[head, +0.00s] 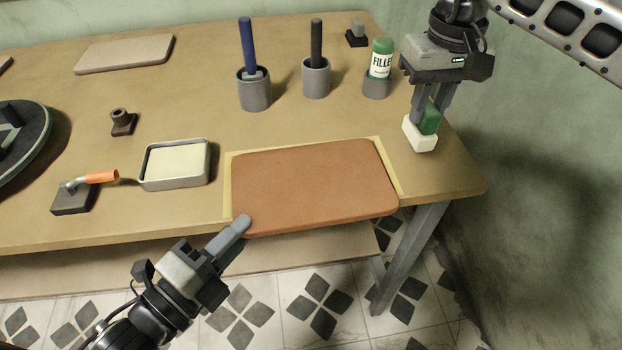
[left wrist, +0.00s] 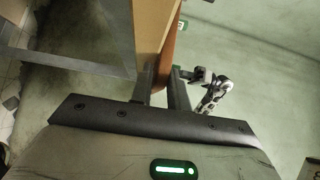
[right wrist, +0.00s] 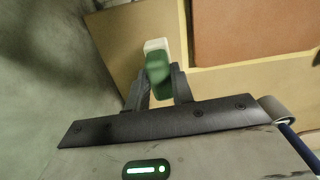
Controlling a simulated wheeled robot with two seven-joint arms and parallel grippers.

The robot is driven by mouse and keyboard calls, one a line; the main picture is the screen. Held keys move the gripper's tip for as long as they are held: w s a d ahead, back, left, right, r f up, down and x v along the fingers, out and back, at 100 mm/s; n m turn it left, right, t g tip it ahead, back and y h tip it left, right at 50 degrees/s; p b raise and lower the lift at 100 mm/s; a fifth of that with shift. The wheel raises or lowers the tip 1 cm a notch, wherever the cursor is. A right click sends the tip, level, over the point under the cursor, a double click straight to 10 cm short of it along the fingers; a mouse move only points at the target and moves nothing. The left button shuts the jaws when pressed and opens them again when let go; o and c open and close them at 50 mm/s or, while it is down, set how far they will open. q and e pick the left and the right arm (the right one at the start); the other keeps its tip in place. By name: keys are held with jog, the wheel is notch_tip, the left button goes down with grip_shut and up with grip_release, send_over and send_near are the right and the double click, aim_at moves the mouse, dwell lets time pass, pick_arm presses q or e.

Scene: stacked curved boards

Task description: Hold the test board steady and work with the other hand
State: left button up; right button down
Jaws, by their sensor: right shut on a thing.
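The test board, a reddish-brown slab with rounded corners (head: 315,185), lies flat at the table's front edge, inside pale yellow strips. My left gripper (head: 240,226) is at its near left corner. In the left wrist view, the board's edge (left wrist: 167,65) shows by the parted left fingers (left wrist: 162,88); I cannot tell whether they touch it. My right gripper (head: 429,112) is shut on the green handle of a white-bottomed block (head: 420,136), over the table's right end. The block also shows in the right wrist view (right wrist: 157,65).
A shallow tray with pale contents (head: 176,186) and an orange-handled trowel (head: 75,191) are left of the board. Behind it stand grey cups with a blue-handled tool (head: 249,60) and a black-handled tool (head: 317,50), plus a filler bottle (head: 381,60). A wall closes the right side.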

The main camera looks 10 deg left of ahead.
pick_arm(q)
jog(key=shift+o, duration=0.9)
jog(key=shift+f, duration=0.2)
jog(key=shift+r, duration=0.1)
